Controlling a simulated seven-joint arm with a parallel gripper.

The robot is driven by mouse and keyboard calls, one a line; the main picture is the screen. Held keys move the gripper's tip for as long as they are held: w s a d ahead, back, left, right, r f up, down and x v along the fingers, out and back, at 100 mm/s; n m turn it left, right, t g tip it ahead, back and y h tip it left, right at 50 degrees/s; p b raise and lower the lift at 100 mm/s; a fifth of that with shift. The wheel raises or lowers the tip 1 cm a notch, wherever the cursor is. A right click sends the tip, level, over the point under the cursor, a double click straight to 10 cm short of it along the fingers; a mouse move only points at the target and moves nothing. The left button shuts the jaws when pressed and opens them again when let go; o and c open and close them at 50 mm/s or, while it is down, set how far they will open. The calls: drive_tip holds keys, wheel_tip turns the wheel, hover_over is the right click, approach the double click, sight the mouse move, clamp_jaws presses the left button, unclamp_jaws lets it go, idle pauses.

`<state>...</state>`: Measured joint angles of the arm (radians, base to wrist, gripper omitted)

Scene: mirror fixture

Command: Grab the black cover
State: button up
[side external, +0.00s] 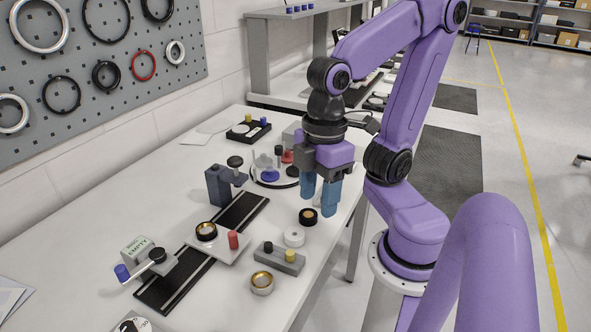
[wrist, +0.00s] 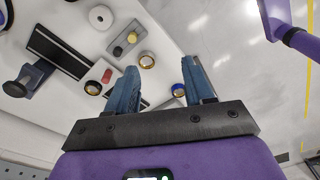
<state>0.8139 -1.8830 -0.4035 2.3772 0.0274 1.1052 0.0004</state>
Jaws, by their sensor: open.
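The black cover (side external: 308,216), a small round black piece with a tan centre, lies on the white table near its right edge in the side view. My gripper (side external: 318,207) points down just behind and above it, with blue fingers. The fingers are apart and nothing shows between them in the side view; the exact height is unclear. The wrist view shows the open fingers (wrist: 161,68) too.
A dark rail (side external: 165,284) carries a plate with a gold-and-black ring (side external: 206,231). A post (side external: 219,187) stands left of the gripper.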

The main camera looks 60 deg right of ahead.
drive_tip(key=w+a+f+m+t+y, duration=0.1)
drive_tip(key=w+a+m+t+y, duration=0.15)
drive_tip(key=w, duration=0.65)
drive_tip(key=w+a+m+t+y, duration=0.1)
drive_tip(key=w+a+m, duration=0.3)
drive_tip(key=w, duration=0.4)
drive_tip(key=w+d+m+t+h, duration=0.3)
drive_tip(key=w+d+m+t, duration=0.35)
drive_tip(key=w, duration=0.55)
drive_tip(key=d+m+h, duration=0.7)
drive_tip(key=d, duration=0.8)
drive_tip(key=s+d+r+m+g+h, duration=0.1)
drive_tip(key=s+d+m+g+h, duration=0.45)
drive_tip(key=s+d, duration=0.55)
approach(295, 172)
drive_tip(key=r, duration=0.1)
drive_tip(key=d, duration=0.1)
drive_tip(key=r, duration=0.1)
drive_tip(key=shift+w+d+r+h, duration=0.3)
drive_tip(key=shift+r, duration=0.05)
drive_tip(key=shift+f, duration=0.65)
drive_tip(key=shift+w+d+f, duration=0.1)
drive_tip(key=shift+d+f, duration=0.05)
drive_tip(key=shift+d, duration=0.05)
drive_tip(key=shift+x, duration=3.55)
clamp_jaws()
